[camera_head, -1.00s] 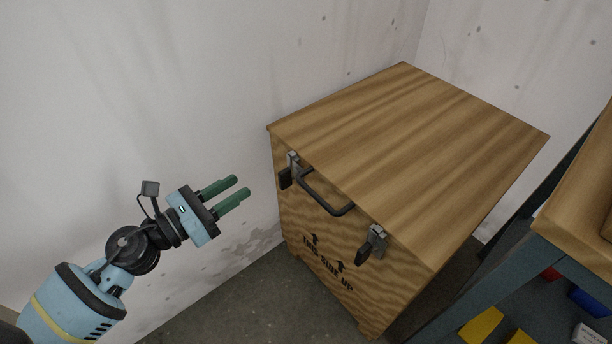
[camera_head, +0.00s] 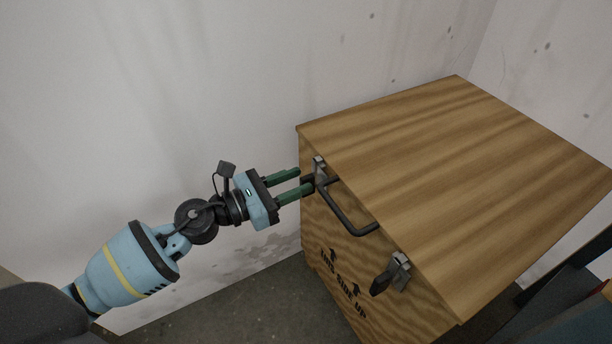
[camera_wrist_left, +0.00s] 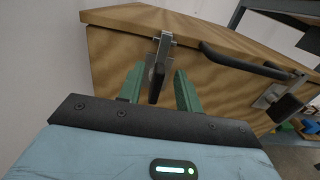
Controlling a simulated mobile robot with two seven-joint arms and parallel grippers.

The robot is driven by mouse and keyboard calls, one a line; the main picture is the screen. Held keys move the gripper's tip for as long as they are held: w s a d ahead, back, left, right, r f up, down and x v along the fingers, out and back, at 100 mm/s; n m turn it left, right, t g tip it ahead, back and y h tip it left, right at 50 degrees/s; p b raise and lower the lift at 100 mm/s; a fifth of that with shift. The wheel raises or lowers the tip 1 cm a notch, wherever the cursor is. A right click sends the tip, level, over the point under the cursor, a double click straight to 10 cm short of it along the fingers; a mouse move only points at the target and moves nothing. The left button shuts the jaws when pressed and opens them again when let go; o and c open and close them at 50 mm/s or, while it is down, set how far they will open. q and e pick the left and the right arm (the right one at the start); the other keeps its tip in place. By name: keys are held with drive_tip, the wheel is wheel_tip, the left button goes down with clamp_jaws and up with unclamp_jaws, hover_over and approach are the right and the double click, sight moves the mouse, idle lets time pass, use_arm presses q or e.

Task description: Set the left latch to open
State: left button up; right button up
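The left latch (camera_head: 319,171) is a metal clasp with a dark lever on the front of the wooden crate (camera_head: 460,165), near its left corner. In the left wrist view, the left latch (camera_wrist_left: 158,68) hangs down with its dark lever between my two green fingers. My left gripper (camera_head: 304,182) is open around the lever, with a visible gap on each side of it. In the head view the fingertips partly hide the lever. The right latch (camera_head: 396,272) is on the same front face, farther right. My right gripper is not in view.
A black handle (camera_head: 347,213) sticks out from the crate's front between the latches, close to my left fingers. A dark workbench (camera_head: 570,320) stands at the lower right. The white wall is behind the crate and to its left.

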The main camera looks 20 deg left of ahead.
sight(301, 180)
use_arm(q)
drive_tip(key=shift+x, duration=1.55)
clamp_jaws()
